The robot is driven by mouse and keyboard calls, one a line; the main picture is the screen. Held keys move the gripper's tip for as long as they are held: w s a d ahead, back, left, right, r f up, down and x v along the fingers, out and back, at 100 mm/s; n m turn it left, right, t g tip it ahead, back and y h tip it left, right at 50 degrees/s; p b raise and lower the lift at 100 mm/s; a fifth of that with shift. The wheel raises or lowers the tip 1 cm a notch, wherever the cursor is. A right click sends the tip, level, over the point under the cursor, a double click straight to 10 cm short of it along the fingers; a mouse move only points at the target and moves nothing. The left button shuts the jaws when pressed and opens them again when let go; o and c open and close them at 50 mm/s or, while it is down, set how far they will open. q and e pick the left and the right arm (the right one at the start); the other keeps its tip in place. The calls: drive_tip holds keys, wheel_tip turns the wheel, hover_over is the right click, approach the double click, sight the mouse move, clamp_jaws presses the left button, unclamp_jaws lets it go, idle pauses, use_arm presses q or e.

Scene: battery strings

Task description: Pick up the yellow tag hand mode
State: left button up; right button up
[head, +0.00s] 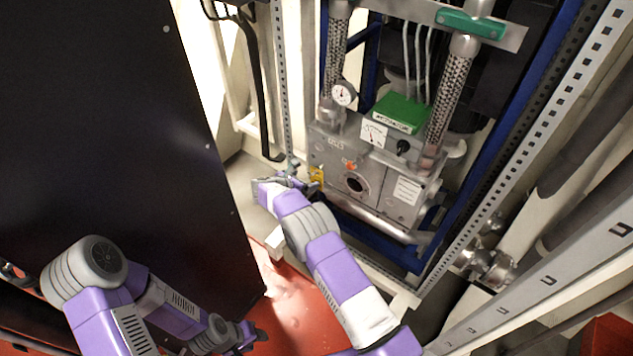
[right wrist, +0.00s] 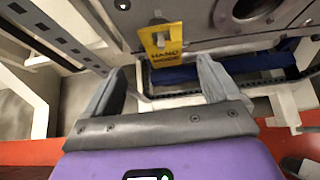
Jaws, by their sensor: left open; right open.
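The yellow HAND MODE tag (right wrist: 162,42) hangs on the front of a grey metal unit, with black lettering facing the right wrist camera. In the head view the tag (head: 317,176) is small and sits at the unit's lower left. My right gripper (right wrist: 163,78) is open and empty. Its two fingertips lie to either side below the tag, which is beyond them and apart from them. In the head view my right gripper (head: 298,178) is just left of the tag. My left gripper (head: 252,340) is low in the head view, open, away from the unit.
The grey unit (head: 330,150) carries a pressure gauge (head: 343,93), a green box (head: 401,113) and a round port (head: 355,185). A perforated metal upright (head: 281,80) stands close to my right gripper. A large dark panel (head: 110,130) fills the left.

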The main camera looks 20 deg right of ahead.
sight(316, 176)
drive_tip(key=b+x, duration=0.1)
drive_tip(key=x, duration=0.2)
drive_tip(key=b+x, duration=0.2)
drive_tip(key=x, duration=0.1)
drive_tip(key=shift+d+f, duration=0.2)
drive_tip(key=shift+d, duration=0.15)
drive_tip(key=shift+w+d, duration=0.2)
drive_tip(key=shift+d, duration=0.05)
drive_tip(key=c, duration=1.1)
drive_tip(key=shift+r, duration=0.1)
